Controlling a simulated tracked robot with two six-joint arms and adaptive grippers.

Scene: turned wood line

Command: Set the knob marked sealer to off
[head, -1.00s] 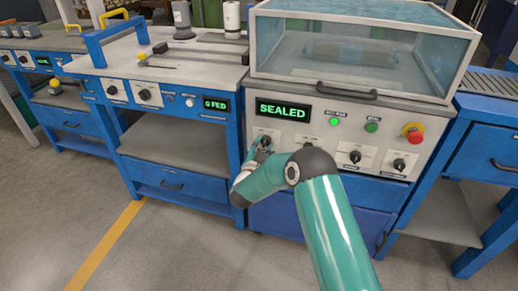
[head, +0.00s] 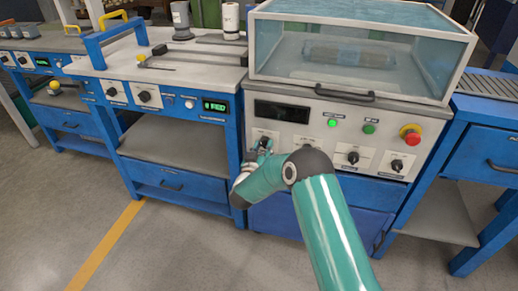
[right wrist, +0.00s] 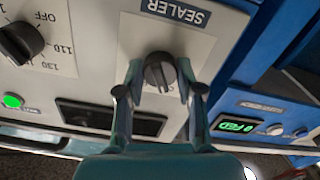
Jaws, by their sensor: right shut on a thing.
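The sealer knob (right wrist: 158,73) is dark and round with a raised grip bar, on a pale plate beside the blue SEALER label (right wrist: 176,11) in the right wrist view. My right gripper (right wrist: 160,92) is shut on this knob, one finger on each side. In the head view my right gripper (head: 263,146) is at the leftmost knob of the machine panel and mostly hides it. The plate's position marks are too covered to read, so I cannot tell the knob's setting. The machine's display (head: 282,111) is dark. My left gripper is not in view.
A temperature knob (right wrist: 18,42) is beside the sealer plate. Two more black knobs (head: 353,157), a lit green lamp (head: 331,123) and a red stop button (head: 411,132) are farther right. A clear cover (head: 350,50) with a handle stands above the panel.

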